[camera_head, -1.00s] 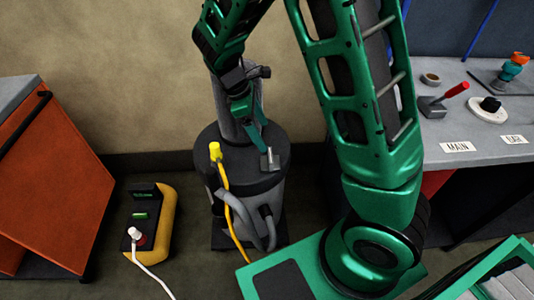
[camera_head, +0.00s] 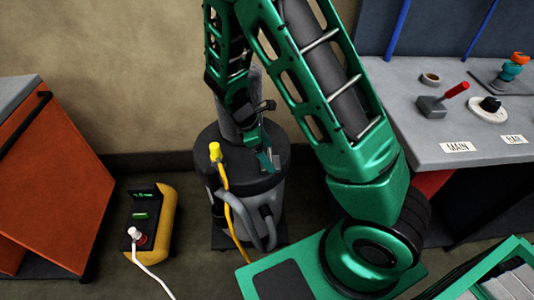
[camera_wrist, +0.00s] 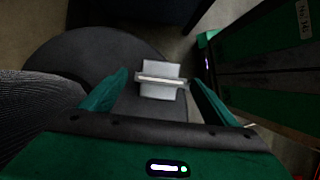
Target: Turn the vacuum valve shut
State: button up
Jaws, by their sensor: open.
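The vacuum unit (camera_head: 209,160) is a dark grey drum with a flat round lid, standing on the floor. On its lid is a small light grey fitting with a flat crossbar, seen in the wrist view (camera_wrist: 160,92). It could be the valve, but no label on it can be read. My gripper (camera_head: 267,158) is over the right front of the lid with green fingers apart. In the wrist view, the fitting lies between and beyond the fingers, with gaps on both sides. The head view mostly hides it behind my gripper. I cannot tell whether the fingers touch it.
A yellow plug (camera_head: 215,151) with a yellow hose is at the drum's left. A yellow-and-black box (camera_head: 160,222) with a white cable is on the floor. An orange cabinet (camera_head: 50,185) stands left. The grey bench (camera_head: 430,146) at right holds a red-handled lever (camera_head: 455,90) and a white-based knob (camera_head: 488,108).

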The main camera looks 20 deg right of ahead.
jog(key=shift+d+f, duration=0.1)
jog(key=shift+f, duration=0.1)
jog(key=c, duration=1.1)
jog(key=shift+o, duration=0.2)
